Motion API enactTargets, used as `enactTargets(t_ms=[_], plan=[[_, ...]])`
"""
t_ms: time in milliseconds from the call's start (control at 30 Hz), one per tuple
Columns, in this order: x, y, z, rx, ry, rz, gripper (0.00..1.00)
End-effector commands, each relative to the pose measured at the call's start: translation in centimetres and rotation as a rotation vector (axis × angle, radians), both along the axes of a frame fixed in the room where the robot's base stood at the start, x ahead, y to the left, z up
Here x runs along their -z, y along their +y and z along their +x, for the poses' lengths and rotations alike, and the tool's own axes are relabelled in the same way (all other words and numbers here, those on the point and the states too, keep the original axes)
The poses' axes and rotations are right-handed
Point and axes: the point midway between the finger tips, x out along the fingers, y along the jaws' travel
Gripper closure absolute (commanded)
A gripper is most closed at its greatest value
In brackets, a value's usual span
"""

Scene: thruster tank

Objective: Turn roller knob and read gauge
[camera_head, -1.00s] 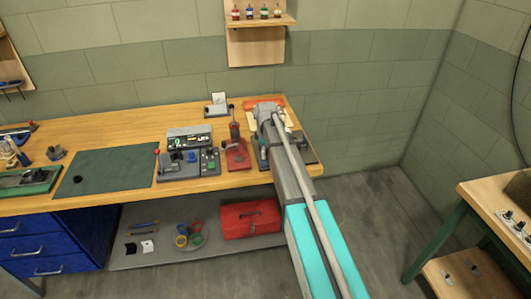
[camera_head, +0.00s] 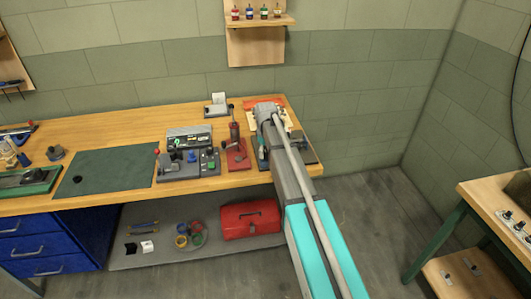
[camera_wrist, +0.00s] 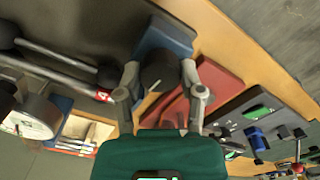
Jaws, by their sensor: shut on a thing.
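The dark round roller knob (camera_wrist: 158,77), with a pale pointer line on its top, sits on a blue block (camera_wrist: 165,40) in the wrist view. My gripper (camera_wrist: 160,72) is shut on this knob, with one finger on each side. The gauge (camera_wrist: 33,117), with a round white face, lies to the left of my gripper. Its face is seen at a steep slant, and I cannot make out the reading. In the head view my arm covers the knob and most of the gauge area at the right end of the bench.
A red device (camera_head: 236,155) stands just left of my arm on the wooden bench (camera_head: 110,135). Grey control units with a green button (camera_head: 209,162) are further left. A green mat (camera_head: 105,172) is mostly clear. A red toolbox (camera_head: 250,218) is on the shelf below.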

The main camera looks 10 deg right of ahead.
Motion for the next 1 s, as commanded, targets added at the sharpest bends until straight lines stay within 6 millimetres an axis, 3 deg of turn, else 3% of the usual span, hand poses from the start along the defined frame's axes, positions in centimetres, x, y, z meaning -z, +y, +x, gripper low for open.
enactTargets(t_ms=[667,700,833,1000], plan=[[0.02,0.04,-0.01,0.101,0.000,0.000,0.98],[0.02,0.04,-0.01,0.101,0.000,0.000,0.43],[0.01,0.05,-0.02,0.100,0.000,0.000,0.18],[0.01,0.04,-0.01,0.100,0.000,0.000,0.16]])
